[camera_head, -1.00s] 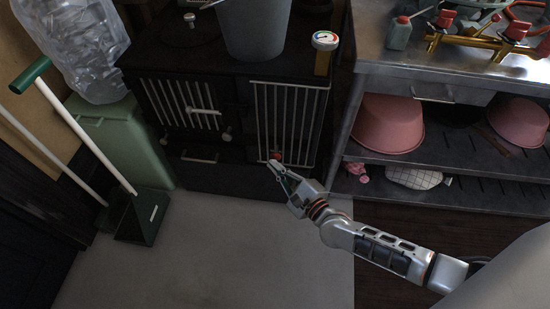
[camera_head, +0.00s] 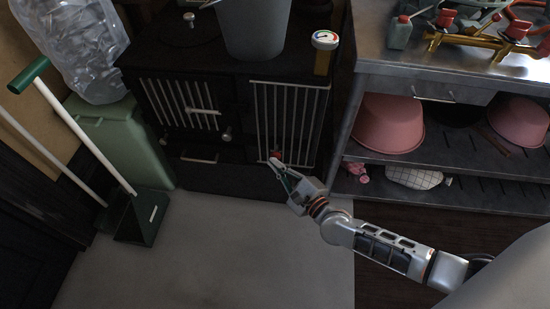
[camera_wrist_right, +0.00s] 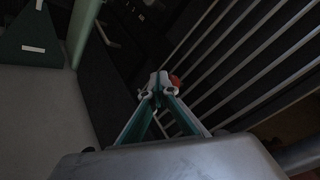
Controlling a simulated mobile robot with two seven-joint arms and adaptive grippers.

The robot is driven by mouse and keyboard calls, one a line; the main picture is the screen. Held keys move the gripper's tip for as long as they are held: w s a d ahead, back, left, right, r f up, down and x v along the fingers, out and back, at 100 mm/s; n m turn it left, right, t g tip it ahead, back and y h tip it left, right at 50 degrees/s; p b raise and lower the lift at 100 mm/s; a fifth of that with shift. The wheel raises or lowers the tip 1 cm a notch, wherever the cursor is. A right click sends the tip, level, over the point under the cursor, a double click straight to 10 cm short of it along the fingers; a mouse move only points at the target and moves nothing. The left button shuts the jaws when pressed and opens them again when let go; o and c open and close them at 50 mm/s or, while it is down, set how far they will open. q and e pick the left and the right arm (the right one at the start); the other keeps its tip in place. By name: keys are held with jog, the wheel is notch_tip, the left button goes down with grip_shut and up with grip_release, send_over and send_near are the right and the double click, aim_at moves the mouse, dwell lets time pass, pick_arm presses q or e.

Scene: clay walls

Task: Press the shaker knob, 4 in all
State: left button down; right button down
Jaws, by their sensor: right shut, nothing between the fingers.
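The shaker knob, a small red knob (camera_head: 278,154), sits low on the front of the dark stove (camera_head: 230,178), by the bottom of the upright bars. My right gripper (camera_head: 273,163) is shut and empty, its fingertips right at the knob and partly covering it. In the right wrist view the closed fingertips (camera_wrist_right: 158,82) overlap the red knob (camera_wrist_right: 175,81), which shows just to their right. I cannot tell whether they touch it. My left gripper is not in view.
A barred guard (camera_head: 290,112) rises above the knob. A steel shelf unit (camera_head: 440,95) with pink basins (camera_head: 388,124) stands at the right. A green bin (camera_head: 130,140) and a green dustpan (camera_head: 143,215) stand at the left. The pale floor in front is clear.

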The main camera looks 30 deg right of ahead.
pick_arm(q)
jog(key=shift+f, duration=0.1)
pick_arm(e)
jog(key=shift+w+d, duration=0.5)
jog(key=shift+w, duration=0.15)
dwell(0.8)
jog(key=shift+s+a, duration=0.1)
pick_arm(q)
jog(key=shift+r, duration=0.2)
pick_arm(e)
jog(key=shift+s+a, duration=0.4)
jog(key=shift+s, duration=0.2)
jog(key=shift+s+a, duration=0.4)
jog(key=shift+s, duration=0.2)
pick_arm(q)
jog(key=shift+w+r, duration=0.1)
pick_arm(e)
jog(key=shift+a, duration=0.1)
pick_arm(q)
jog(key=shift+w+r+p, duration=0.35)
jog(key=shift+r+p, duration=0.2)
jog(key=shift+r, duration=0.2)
pick_arm(e)
jog(key=shift+s+a, duration=0.45)
jog(key=shift+s, duration=0.25)
jog(key=shift+s+a, duration=0.45)
jog(key=shift+s, duration=0.25)
jog(key=shift+s+a, duration=0.45)
jog(key=shift+s, duration=0.25)
